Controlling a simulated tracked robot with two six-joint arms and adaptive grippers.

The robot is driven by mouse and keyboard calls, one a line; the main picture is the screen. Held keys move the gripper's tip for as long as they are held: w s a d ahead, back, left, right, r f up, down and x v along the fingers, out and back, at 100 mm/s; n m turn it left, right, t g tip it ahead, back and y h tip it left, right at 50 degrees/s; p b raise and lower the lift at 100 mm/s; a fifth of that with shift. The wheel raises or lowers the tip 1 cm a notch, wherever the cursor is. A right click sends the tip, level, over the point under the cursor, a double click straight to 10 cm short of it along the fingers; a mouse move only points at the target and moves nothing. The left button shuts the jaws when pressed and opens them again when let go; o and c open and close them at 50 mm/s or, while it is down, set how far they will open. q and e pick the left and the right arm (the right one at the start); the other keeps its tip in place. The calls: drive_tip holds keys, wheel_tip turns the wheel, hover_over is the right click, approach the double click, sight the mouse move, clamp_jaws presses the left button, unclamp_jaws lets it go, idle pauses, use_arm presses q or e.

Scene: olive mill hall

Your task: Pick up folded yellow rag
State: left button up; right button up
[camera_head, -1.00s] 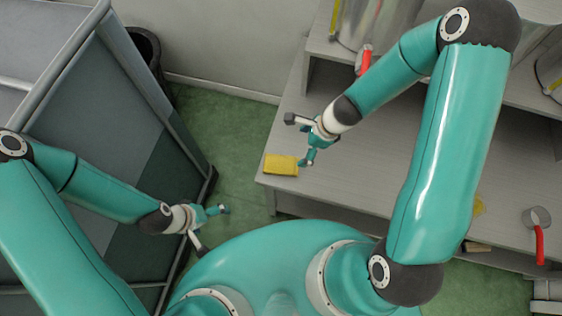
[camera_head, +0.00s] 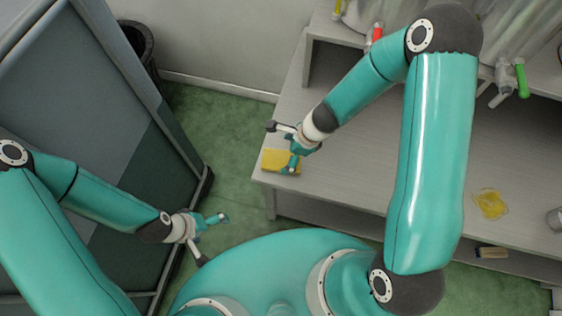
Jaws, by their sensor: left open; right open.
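The folded yellow rag (camera_head: 271,160) lies flat near the left end of the grey bench (camera_head: 335,170). My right gripper (camera_head: 280,147) is open, and one finger overlaps the rag's right part in the picture. Its other finger points left, beyond the rag's far edge. I cannot tell whether the finger touches the rag. My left gripper (camera_head: 212,238) is open and empty, low at the left, between the grey partition and my body, apart from the bench.
A yellow puddle-like patch (camera_head: 490,203) lies on the bench at the right. A metal cup (camera_head: 555,218) stands at the right edge. A brush (camera_head: 492,252) shows below the bench edge. A grey panel (camera_head: 90,110) and a black bin (camera_head: 137,40) stand at the left. Green floor lies between.

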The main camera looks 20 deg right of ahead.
sight(282, 159)
drive_tip(key=b+x, duration=0.2)
drive_tip(key=x, duration=0.2)
drive_tip(key=shift+w+d+f+b, duration=0.1)
drive_tip(key=shift+d+f+b, duration=0.1)
drive_tip(key=shift+f+b, duration=0.15)
drive_tip(key=shift+r, duration=0.15)
drive_tip(key=shift+c, duration=0.3)
drive_tip(key=c, duration=1.2)
drive_tip(key=shift+r, duration=0.1)
wheel_tip(282, 159, up, 18)
drive_tip(key=p, duration=1.7)
